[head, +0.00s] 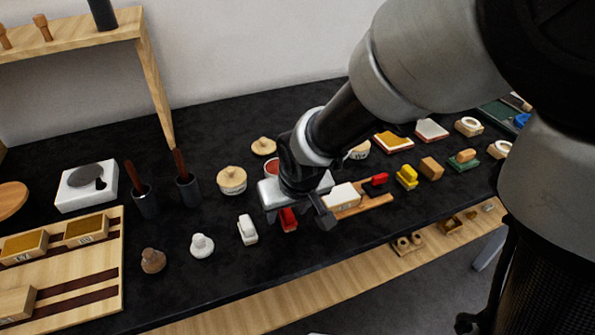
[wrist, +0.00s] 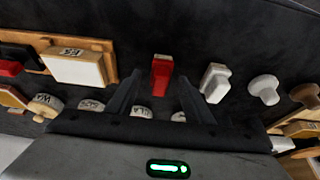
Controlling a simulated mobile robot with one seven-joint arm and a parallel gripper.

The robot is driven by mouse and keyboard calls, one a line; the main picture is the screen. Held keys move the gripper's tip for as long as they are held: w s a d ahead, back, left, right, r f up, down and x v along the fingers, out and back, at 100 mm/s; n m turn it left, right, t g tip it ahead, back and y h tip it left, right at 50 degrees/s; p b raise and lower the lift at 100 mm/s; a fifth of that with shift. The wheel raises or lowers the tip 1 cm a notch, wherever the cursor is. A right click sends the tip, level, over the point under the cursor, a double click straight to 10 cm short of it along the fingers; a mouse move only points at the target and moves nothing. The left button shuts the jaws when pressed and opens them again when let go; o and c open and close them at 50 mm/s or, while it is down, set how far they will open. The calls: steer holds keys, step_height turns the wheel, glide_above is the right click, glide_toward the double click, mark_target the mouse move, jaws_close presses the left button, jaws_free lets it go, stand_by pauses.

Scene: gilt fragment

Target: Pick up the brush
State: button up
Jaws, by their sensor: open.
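My gripper (head: 298,214) is open and points down over the black bench top. In the wrist view, a small red block-like piece (wrist: 161,76) shows between and just beyond the fingertips (wrist: 160,92), with nothing gripped. The red piece (head: 288,219) is partly hidden by the gripper in the head view. I cannot tell for sure which thing is the brush. Two brown-handled tools, one left (head: 131,172) and one right (head: 179,163), stand upright in dark cups left of my gripper and may be brushes.
A white piece (head: 247,230) and a white knob (head: 202,245) sit left of the red piece. A wooden tray with a white block (head: 342,196) is close on the right. Round lidded pots (head: 231,180) stand behind. A slatted wooden board (head: 108,260) lies far left.

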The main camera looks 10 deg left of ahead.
steer(key=shift+w+a+f, duration=0.2)
steer(key=shift+w+f, duration=0.1)
steer(key=shift+f, duration=0.3)
steer(key=shift+s+r, duration=0.1)
steer(key=shift+c, duration=0.6)
steer(key=c, duration=1)
step_height(320, 180, up, 10)
steer(key=p, duration=0.7)
steer(key=shift+d+p, duration=0.1)
steer(key=shift+p, duration=0.25)
steer(key=shift+o, duration=1)
steer(key=shift+c, duration=0.6)
